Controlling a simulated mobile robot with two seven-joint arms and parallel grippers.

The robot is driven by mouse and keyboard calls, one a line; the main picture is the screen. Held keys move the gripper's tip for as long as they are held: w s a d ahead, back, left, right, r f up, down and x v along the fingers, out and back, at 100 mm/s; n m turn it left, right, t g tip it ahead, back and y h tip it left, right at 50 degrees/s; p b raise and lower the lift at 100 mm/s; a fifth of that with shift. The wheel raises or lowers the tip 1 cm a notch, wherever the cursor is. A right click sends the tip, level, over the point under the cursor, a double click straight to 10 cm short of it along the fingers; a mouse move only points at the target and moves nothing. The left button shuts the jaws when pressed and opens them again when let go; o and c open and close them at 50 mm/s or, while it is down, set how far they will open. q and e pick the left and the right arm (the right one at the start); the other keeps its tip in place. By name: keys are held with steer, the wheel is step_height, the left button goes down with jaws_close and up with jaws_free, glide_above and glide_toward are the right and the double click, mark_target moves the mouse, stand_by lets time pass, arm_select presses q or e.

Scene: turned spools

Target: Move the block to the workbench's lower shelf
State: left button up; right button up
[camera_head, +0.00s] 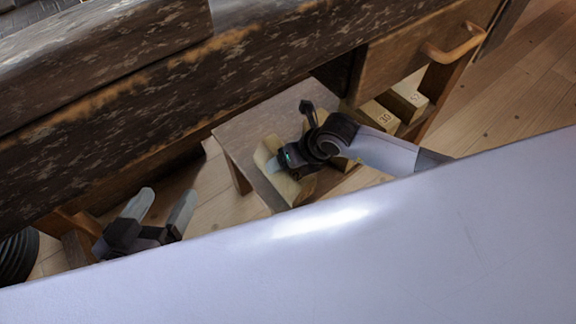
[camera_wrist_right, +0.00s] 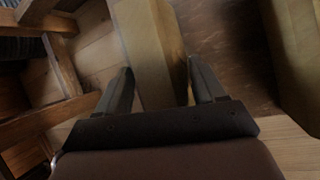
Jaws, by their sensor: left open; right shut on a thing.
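The block (camera_head: 266,153) is a pale yellow wooden piece, held in my right gripper (camera_head: 284,163) over or on the workbench's lower shelf (camera_head: 250,125), a flat brown board. In the right wrist view the block (camera_wrist_right: 150,45) stands between both fingers of the right gripper (camera_wrist_right: 160,72), with the brown shelf (camera_wrist_right: 222,50) to its right. I cannot tell whether the block touches the shelf. My left gripper (camera_head: 166,207) is open and empty, over the floor at lower left, apart from the block.
The workbench's thick, worn dark top (camera_head: 110,100) overhangs the shelf. A drawer with a wooden handle (camera_head: 455,50) is at upper right. Numbered wooden blocks (camera_head: 382,116) stand right of my right wrist. Another pale block (camera_wrist_right: 297,45) is at the right of the wrist view.

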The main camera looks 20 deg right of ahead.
steer(key=shift+f, duration=0.6)
steer(key=shift+r, duration=0.1)
steer(key=o, duration=1.4)
arm_select(q)
steer(key=shift+a, duration=0.15)
arm_select(e)
steer(key=shift+s+d+r+p, duration=0.15)
steer(key=shift+d+r+p, duration=0.05)
steer(key=shift+r+p, duration=0.2)
steer(key=p+v, duration=0.2)
steer(key=v, duration=0.3)
steer(key=shift+d, duration=0.1)
arm_select(q)
steer(key=shift+d+r+n+g+y+p, duration=0.35)
steer(key=shift+g+p, duration=0.25)
steer(key=shift+p, duration=0.95)
arm_select(e)
steer(key=s+d, duration=0.7)
steer(key=s, duration=0.1)
steer(key=shift+s+d+f, duration=0.2)
steer(key=shift+d+f, duration=0.2)
